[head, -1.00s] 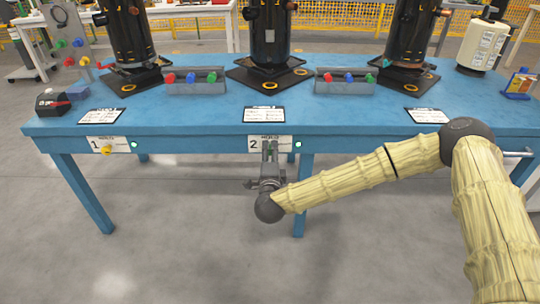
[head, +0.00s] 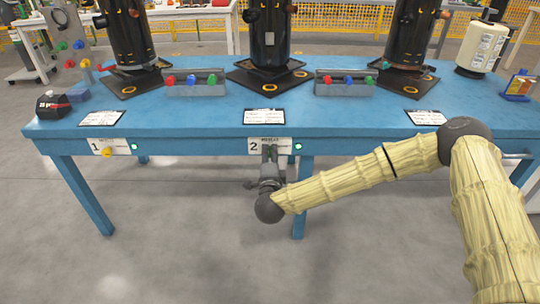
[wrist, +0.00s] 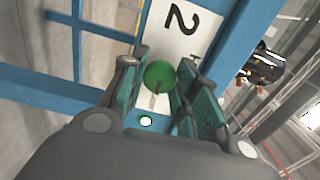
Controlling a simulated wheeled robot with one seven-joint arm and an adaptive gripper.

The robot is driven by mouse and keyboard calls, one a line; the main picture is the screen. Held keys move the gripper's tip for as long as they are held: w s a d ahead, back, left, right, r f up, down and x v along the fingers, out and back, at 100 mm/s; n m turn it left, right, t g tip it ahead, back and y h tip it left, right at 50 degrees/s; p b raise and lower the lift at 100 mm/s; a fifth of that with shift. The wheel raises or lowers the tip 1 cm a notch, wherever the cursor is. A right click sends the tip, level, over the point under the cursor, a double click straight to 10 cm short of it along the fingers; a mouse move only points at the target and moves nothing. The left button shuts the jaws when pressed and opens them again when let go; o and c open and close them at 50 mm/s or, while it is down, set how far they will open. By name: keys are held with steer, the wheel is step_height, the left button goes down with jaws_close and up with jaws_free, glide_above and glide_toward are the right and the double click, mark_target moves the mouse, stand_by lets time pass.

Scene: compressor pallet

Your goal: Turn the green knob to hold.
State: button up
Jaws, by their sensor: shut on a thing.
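The green knob (wrist: 160,76) shows in the wrist view on the white plate marked 2 (wrist: 182,25), on the front edge of the blue table. My gripper (head: 269,152) reaches up to that plate in the head view and hides the knob there. In the wrist view its two fingers stand on either side of the knob, shut on it. The plate looks tilted in that view. The plate's small print and the knob's position marks are too small or hidden to read.
A lit green lamp (head: 298,146) sits right of plate 2. A yellow knob (head: 106,152) is on plate 1 at the left. The blue table (head: 350,121) carries black compressors (head: 269,40) and trays of coloured fittings. The floor below is clear.

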steer(key=n+p, duration=0.3)
steer(key=shift+r+p, duration=0.3)
steer(key=shift+f+n+p, duration=0.15)
steer(key=shift+n+p, duration=1.85)
steer(key=shift+n, duration=1.6)
steer(key=shift+f+n+p, duration=0.15)
steer(key=shift+n+p, duration=1.85)
steer(key=shift+n, duration=1.6)
steer(key=o, duration=1)
steer(key=shift+o, duration=0.2)
steer(key=s, duration=1.2)
